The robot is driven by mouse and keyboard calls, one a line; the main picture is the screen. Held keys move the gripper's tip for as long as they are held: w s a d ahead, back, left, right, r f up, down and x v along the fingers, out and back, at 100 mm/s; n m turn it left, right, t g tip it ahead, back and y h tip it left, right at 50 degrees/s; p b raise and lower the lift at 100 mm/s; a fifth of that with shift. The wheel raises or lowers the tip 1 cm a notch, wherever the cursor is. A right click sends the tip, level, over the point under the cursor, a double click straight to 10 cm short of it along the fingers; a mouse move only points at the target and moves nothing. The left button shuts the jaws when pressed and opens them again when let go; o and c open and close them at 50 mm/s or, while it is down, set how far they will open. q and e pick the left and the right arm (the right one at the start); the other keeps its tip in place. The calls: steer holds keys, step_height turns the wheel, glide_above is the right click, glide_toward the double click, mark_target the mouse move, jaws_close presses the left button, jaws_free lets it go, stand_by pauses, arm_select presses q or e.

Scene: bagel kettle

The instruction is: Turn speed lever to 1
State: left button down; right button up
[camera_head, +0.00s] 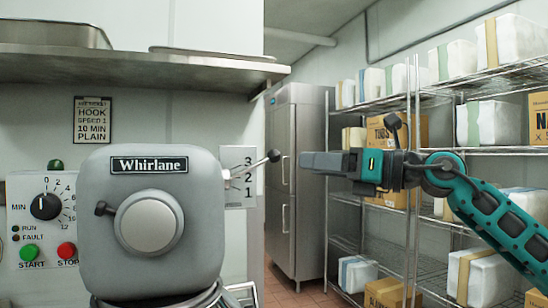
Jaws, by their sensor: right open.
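The speed lever (250,164) is a thin metal rod with a black ball knob (273,156), on the right side of the grey Whirlane mixer (150,225). It slants up to the right, crossing the plate (239,190) marked 3, 2, 1 from top to bottom, near the 3 and 2. Its exact setting is hard to tell. My right gripper (304,161) is open, pointing left, and appears a little right of the knob at about its height. It looks empty and apart from the knob. My left gripper is not in view.
A control panel (18,222) with a timer dial and green and red buttons is at left. A sign (93,120) reads hook, speed 1, 10 min, plain. A metal shelf (140,62) hangs above. A steel fridge (298,180) and wire racks (413,185) with boxes stand behind.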

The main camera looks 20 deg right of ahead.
mark_target(274, 155)
steer(key=shift+t+h, duration=0.3)
steer(key=shift+h, duration=0.6)
steer(key=p+x, duration=0.1)
steer(key=x, duration=0.2)
steer(key=d+r+p+x, duration=0.1)
steer(key=x, duration=0.3)
steer(key=w+p+x, duration=0.1)
steer(key=x, duration=0.2)
steer(key=shift+w+r, duration=0.35)
steer(key=shift+r, duration=0.05)
steer(key=shift+f, duration=0.1)
jaws_close()
